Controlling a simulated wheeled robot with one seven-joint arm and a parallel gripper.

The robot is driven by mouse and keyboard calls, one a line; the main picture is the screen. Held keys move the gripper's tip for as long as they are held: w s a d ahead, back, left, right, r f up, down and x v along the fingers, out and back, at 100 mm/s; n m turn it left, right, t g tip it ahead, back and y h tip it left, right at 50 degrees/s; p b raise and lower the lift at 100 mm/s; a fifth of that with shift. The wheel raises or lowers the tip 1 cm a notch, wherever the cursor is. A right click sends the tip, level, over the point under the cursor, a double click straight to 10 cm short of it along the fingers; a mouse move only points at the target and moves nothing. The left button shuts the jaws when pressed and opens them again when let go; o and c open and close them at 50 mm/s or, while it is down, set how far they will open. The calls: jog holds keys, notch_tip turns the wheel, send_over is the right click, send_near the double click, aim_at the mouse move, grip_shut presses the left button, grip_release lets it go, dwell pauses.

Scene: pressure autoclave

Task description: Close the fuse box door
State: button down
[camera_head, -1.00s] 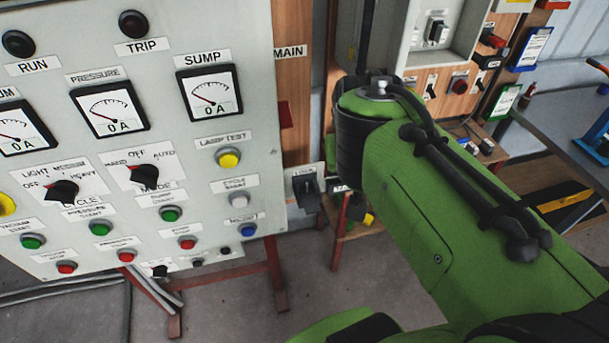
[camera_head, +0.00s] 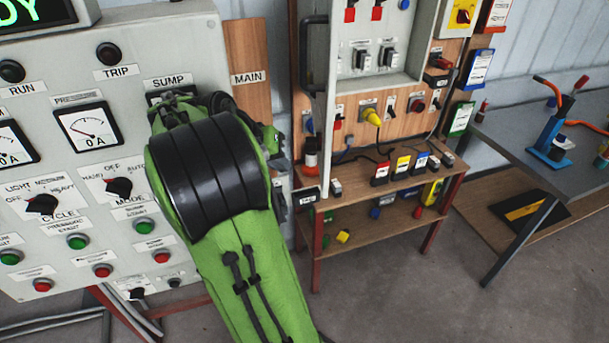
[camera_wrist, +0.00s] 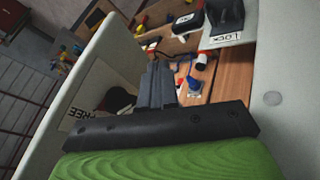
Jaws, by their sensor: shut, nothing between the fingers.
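The grey fuse box (camera_head: 421,55) is on the wooden board at the upper middle of the head view. Its door (camera_head: 328,95) stands open at the left side, seen nearly edge-on, with a black handle (camera_head: 308,62). Switches show inside the open box. My green arm is in front of the control panel, left of the door, and hides my gripper in the head view. In the wrist view my gripper (camera_wrist: 160,68) is shut and empty, pointing between two pale panels. I cannot tell surely whether the left pale panel (camera_wrist: 112,58) is the door.
The control panel (camera_head: 75,75) with gauges and buttons fills the left. A wooden shelf (camera_head: 375,190) with small coloured items stands below the fuse box. A grey workbench (camera_head: 520,140) is at the right. The floor (camera_head: 410,290) in front is clear.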

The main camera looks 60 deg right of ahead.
jog(key=s+d+f, duration=0.4)
jog(key=s+d, duration=0.1)
jog(key=shift+f, duration=0.4)
